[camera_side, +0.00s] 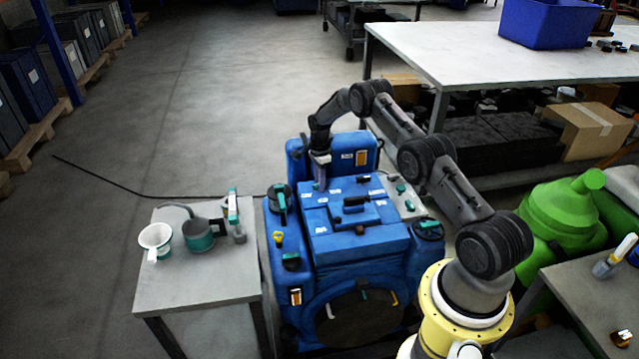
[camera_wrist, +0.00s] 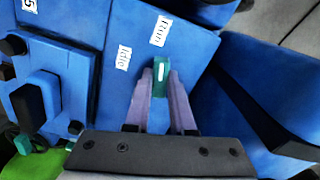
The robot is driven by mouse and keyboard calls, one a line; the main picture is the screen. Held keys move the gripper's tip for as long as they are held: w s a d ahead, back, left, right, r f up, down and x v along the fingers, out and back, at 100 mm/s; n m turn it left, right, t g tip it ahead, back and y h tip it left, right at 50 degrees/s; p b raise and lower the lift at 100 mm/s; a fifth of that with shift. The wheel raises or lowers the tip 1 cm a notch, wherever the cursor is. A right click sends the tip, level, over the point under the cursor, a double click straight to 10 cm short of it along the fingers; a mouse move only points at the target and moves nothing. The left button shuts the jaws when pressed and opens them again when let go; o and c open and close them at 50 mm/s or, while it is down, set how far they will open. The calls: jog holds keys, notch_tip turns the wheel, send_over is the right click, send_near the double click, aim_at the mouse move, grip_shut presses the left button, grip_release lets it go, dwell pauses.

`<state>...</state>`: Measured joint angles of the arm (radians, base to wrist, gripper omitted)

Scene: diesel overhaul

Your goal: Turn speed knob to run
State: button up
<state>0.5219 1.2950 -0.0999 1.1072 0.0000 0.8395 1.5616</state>
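The speed knob (camera_wrist: 161,69) is a small teal bar with a white line, on a blue engine panel (camera_wrist: 195,45). Its white line stands nearly upright in the wrist view, its upper end towards the "Run" label (camera_wrist: 160,31). The "Idle" label (camera_wrist: 123,58) is to its left. My gripper (camera_wrist: 162,80) has its two purple-grey fingertips on either side of the knob, seemingly touching it. In the side view, my gripper (camera_side: 319,178) points down at the back left of the blue engine (camera_side: 345,240); the knob is hidden there.
A raised blue box with a black handle (camera_wrist: 38,100) is left of my fingers. A tall blue tank (camera_wrist: 255,90) rises close on the right. A side table (camera_side: 190,285) holds a white funnel and a teal can. A green container (camera_side: 560,215) stands beside my arm.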

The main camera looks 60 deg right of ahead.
grip_shut()
jog(key=m, duration=0.3)
dwell(0.3)
jog(key=o, duration=0.6)
grip_release()
jog(key=shift+o, duration=0.2)
